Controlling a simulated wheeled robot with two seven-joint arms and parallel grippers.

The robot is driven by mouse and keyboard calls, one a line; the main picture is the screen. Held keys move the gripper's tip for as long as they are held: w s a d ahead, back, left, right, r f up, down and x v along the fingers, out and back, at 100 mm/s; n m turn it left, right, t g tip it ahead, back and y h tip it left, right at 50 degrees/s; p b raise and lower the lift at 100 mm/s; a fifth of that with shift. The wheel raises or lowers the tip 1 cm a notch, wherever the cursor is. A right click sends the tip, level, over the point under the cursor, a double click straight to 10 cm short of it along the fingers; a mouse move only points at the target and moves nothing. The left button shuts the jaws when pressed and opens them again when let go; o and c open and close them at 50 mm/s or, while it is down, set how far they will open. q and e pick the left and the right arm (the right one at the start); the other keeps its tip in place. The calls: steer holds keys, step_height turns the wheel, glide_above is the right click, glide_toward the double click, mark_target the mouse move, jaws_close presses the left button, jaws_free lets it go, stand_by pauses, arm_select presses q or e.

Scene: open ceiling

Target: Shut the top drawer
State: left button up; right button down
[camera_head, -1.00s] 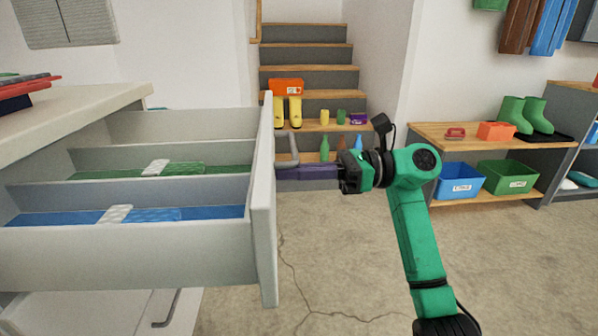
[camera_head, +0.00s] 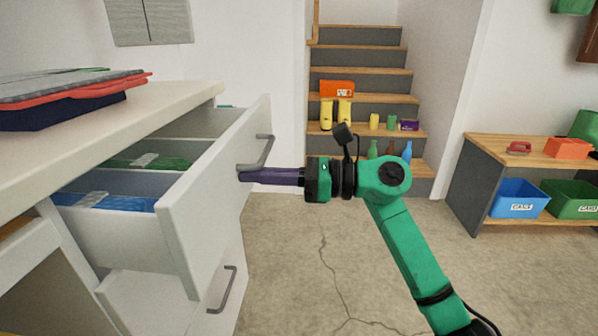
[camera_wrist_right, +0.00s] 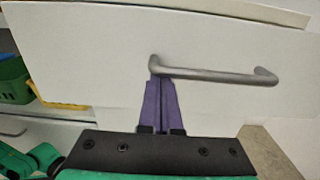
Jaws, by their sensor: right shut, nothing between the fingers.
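The white top drawer (camera_head: 215,185) is partly open and sticks out of the cabinet at the left of the head view. Its front also fills much of the right wrist view (camera_wrist_right: 90,60). Its grey bar handle (camera_head: 262,152) is on the outer face and shows in the right wrist view too (camera_wrist_right: 215,76). My right gripper (camera_head: 243,176) has purple fingers that are shut and empty. Its fingertips are at the drawer front, by one end of the handle; whether they touch is hard to tell. My left gripper is not in view.
Blue (camera_head: 125,203) and green (camera_head: 150,160) packed items lie in the drawer's compartments. A lower drawer with a handle (camera_head: 224,290) is below. Folded items (camera_head: 70,98) lie on the countertop (camera_head: 180,95). Floor (camera_head: 300,270) to the right is clear, up to a low shelf (camera_head: 475,185) and stairs.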

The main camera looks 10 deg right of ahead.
steer(key=p+x, duration=0.1)
steer(key=x, duration=1.2)
steer(key=shift+w+a+r+p, duration=0.1)
steer(key=shift+a+r+p, duration=0.05)
steer(key=shift+a+p, duration=0.15)
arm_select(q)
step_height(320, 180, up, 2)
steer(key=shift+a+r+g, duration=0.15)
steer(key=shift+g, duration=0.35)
arm_select(e)
steer(key=shift+r, duration=0.1)
steer(key=shift+d, duration=0.1)
